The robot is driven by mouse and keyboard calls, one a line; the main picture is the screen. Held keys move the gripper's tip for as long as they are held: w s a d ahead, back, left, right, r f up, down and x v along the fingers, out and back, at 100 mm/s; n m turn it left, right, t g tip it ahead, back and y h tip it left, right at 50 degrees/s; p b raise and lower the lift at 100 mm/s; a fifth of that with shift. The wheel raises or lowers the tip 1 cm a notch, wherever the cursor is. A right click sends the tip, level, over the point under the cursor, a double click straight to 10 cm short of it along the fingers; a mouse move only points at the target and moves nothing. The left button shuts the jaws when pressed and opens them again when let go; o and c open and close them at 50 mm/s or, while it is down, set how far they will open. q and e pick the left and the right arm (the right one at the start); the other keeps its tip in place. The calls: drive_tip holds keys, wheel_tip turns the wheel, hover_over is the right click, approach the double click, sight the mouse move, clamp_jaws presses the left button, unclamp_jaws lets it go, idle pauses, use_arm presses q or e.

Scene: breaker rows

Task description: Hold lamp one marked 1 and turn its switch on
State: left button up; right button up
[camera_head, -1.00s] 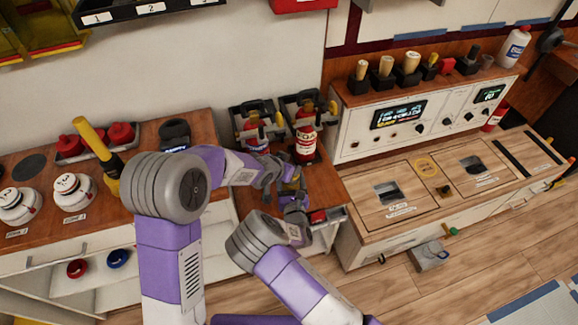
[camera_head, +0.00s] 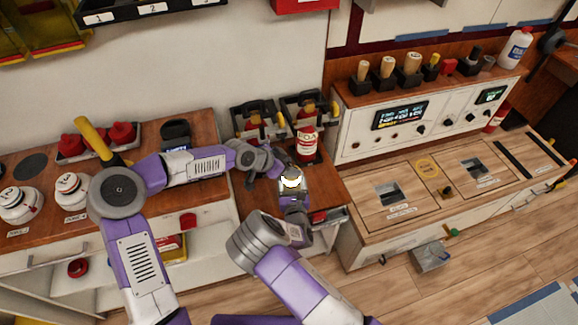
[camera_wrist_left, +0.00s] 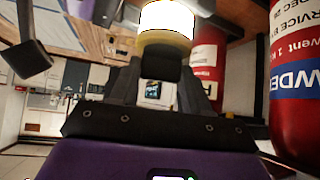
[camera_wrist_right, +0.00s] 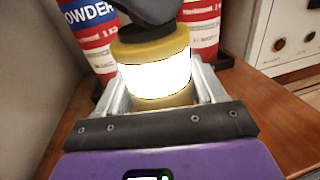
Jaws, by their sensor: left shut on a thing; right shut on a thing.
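Lamp one (camera_head: 291,182) glows white between my two grippers, above the small wooden counter. In the right wrist view the lamp (camera_wrist_right: 155,72) shows a bright band between yellow ends. My right gripper (camera_head: 293,194) is shut on the lamp's body from below. My left gripper (camera_head: 276,171) reaches in from the left and is shut on the dark end piece (camera_wrist_left: 157,66) of the lamp, apparently its switch. The lit band (camera_wrist_left: 166,20) stands just beyond that piece in the left wrist view. The number 1 on the lamp cannot be read.
A red fire extinguisher (camera_head: 306,148) stands close behind the lamp, with another (camera_head: 253,125) to its left. A control panel (camera_head: 385,128) and a wooden bench (camera_head: 425,200) are to the right.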

use_arm(q)
drive_tip(key=shift+m+g, duration=0.5)
drive_tip(key=shift+m, duration=0.1)
use_arm(e)
drive_tip(key=shift+w, duration=0.1)
use_arm(q)
drive_tip(key=o, duration=1.1)
drive_tip(key=shift+w, duration=0.1)
drive_tip(key=shift+c, duration=0.2)
drive_tip(key=shift+a, duration=0.1)
drive_tip(key=shift+r, duration=0.1)
wheel_tip(320, 180, up, 10)
use_arm(e)
drive_tip(key=o, duration=1.5)
